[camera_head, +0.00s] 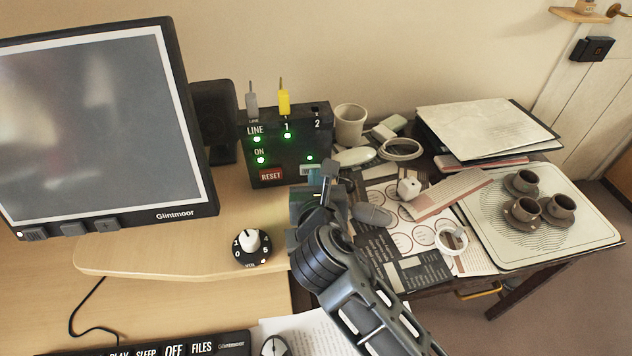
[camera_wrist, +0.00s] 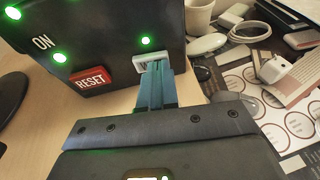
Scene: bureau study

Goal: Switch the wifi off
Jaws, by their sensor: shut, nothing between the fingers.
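The black router box (camera_head: 275,150) stands on the desk with green lights labelled LINE and ON and a red RESET button (camera_head: 271,175). The button also shows in the wrist view (camera_wrist: 91,79). A pale switch or label (camera_wrist: 155,57) sits to the right of RESET, below a lit green light (camera_wrist: 145,41). My gripper (camera_wrist: 157,78) is shut and empty, its fingertips at the lower edge of that pale part. The fingers hide some of it, and I cannot tell whether they touch. In the head view my gripper (camera_head: 314,184) is in front of the box's lower right corner.
Grey and yellow plugs (camera_head: 284,101) stand up from the box. A monitor (camera_head: 95,125) and a dial (camera_head: 251,247) are left. A mug (camera_head: 350,125), papers and a white device (camera_head: 409,188) are right. Brown cups (camera_head: 523,211) stand on a pale mat (camera_head: 584,235).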

